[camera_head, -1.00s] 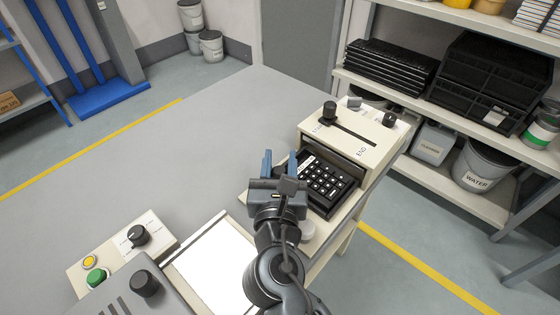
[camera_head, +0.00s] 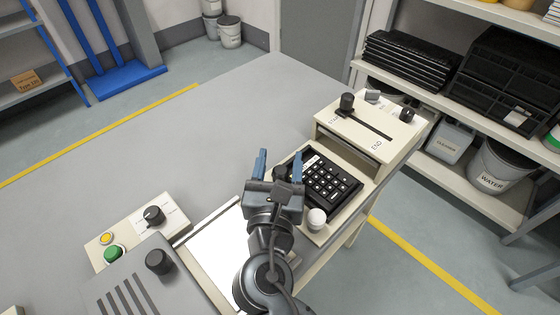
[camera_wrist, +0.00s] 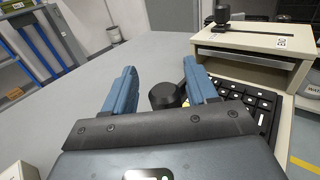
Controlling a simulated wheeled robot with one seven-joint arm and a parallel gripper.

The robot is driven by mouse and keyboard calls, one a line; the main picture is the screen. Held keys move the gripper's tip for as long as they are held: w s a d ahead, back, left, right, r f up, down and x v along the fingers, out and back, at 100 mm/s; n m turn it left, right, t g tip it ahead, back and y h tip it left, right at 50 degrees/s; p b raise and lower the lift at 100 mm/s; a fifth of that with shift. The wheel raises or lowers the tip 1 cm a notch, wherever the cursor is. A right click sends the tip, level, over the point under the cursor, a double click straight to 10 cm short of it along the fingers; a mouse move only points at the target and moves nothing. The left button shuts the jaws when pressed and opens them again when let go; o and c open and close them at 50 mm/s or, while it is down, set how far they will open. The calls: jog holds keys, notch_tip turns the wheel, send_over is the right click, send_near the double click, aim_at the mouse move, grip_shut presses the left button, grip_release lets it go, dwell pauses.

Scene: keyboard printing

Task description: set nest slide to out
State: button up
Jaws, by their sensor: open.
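The nest slide is the black carrier with the keyboard (camera_head: 325,180), on a cream base in front of the cream machine (camera_head: 370,128). The keyboard lies clear of the machine's front, with a strip of base between them. My gripper (camera_head: 279,160) is at the keyboard's left side, its two blue fingers apart. In the wrist view a black round knob (camera_wrist: 166,95) shows between the fingers, close to the right one; I cannot tell whether they touch. The keyboard's edge (camera_wrist: 262,108) shows behind the right finger. The knob's mount is hidden.
A black lever (camera_head: 347,103) stands at the START end of a slot on the machine. A white round knob (camera_head: 317,218) is on the base, right of my gripper. A control panel (camera_head: 135,235) is at front left. The grey table (camera_head: 190,150) is clear at left.

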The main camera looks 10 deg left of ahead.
jog(key=s, duration=0.8)
jog(key=shift+d, duration=0.25)
